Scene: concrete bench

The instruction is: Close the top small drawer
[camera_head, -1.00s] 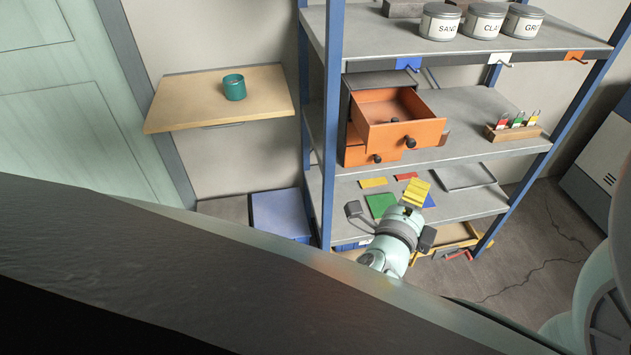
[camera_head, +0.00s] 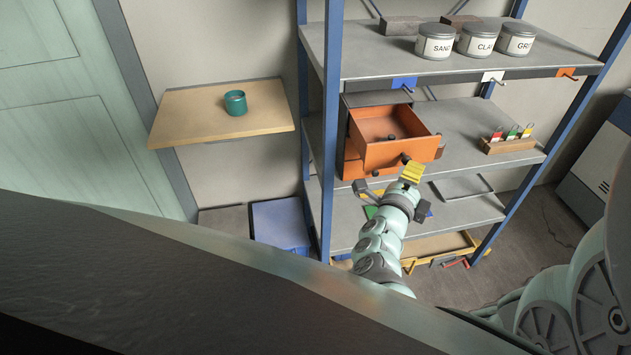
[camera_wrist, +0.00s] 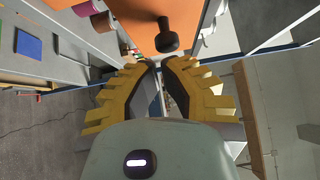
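The top small drawer (camera_head: 385,155) is orange and pulled well out of its dark grey cabinet (camera_head: 372,98) on the middle shelf. A small dark object lies inside it. Its dark knob (camera_head: 406,158) is on the front face; in the wrist view the knob (camera_wrist: 166,40) stands out from the orange front (camera_wrist: 190,22). My gripper (camera_head: 412,170), with yellow ribbed fingers, is just below and in front of the knob, seemingly apart from it. In the wrist view the fingertips (camera_wrist: 160,62) are nearly together with nothing visible held.
Another orange drawer (camera_head: 352,168) shows partly beneath. A wooden rack (camera_head: 510,146) with coloured items stands right on the same shelf. Labelled tins (camera_head: 476,40) stand on the shelf above, with hooks along its edge. A blue post (camera_head: 331,130) rises left of the cabinet.

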